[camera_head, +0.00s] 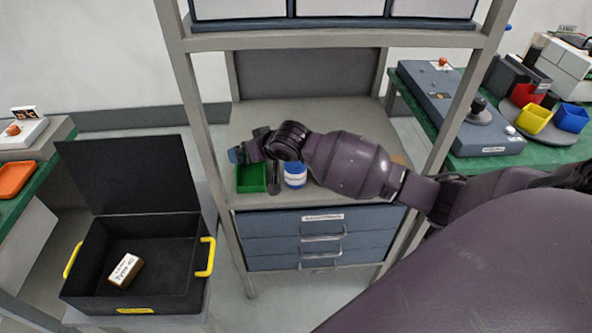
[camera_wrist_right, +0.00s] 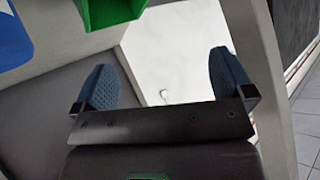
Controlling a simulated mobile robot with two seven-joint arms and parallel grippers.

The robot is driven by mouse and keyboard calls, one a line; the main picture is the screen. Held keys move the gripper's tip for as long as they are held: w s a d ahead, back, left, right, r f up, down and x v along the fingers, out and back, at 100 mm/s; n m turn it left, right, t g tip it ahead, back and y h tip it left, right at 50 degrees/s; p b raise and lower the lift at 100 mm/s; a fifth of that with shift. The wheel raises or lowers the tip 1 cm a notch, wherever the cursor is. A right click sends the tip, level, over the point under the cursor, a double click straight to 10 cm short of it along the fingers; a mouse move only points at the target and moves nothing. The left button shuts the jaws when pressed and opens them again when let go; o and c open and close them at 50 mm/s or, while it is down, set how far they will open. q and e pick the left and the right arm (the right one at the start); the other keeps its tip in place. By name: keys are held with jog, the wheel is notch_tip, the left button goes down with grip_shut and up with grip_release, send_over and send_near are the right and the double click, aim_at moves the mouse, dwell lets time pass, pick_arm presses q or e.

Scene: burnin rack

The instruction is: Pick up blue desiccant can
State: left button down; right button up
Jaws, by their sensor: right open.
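The blue desiccant can (camera_head: 295,174) stands upright on the shelf of the rack, with a white band around it; my right arm hides part of its top. In the right wrist view a blue and white piece of it (camera_wrist_right: 14,42) shows at the upper left edge. My right gripper (camera_head: 246,151) is above the shelf, to the left of the can and over the green bin. In the wrist view my right gripper (camera_wrist_right: 163,82) is open, with nothing between its fingers. My left gripper is not in view.
A green bin (camera_head: 251,179) sits just left of the can; it also shows in the wrist view (camera_wrist_right: 108,12). Rack posts (camera_head: 203,130) stand at both sides, with blue drawers (camera_head: 322,238) below. An open black case (camera_head: 135,285) holding a small labelled box (camera_head: 125,270) is at lower left.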

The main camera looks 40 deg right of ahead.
jog(key=w+d+r+m+g+h, duration=0.1)
jog(key=w+d+r+m+g, duration=0.1)
jog(key=d+m, duration=0.25)
jog(key=m+g+h, duration=0.2)
jog(key=m+g, duration=0.5)
jog(key=m, duration=0.8)
send_over(297, 165)
jog(key=w+d, duration=0.1)
jog(key=w, duration=0.2)
jog(key=s+m+g, duration=0.1)
jog(key=m, duration=0.1)
jog(key=shift+s+d+f+m, duration=0.1)
jog(key=shift+s+d+m, duration=0.05)
jog(key=shift+m, duration=0.2)
jog(key=shift+s+f, duration=0.1)
jog(key=shift+f, duration=0.4)
notch_tip(297, 165, down, 5)
jog(key=shift+r+b, duration=0.1)
jog(key=shift+b, duration=0.5)
notch_tip(297, 165, down, 5)
jog(key=shift+r+b, duration=0.1)
jog(key=shift+b, duration=0.75)
jog(key=shift+f, duration=0.2)
jog(key=shift+r, duration=0.1)
jog(key=c, duration=1.1)
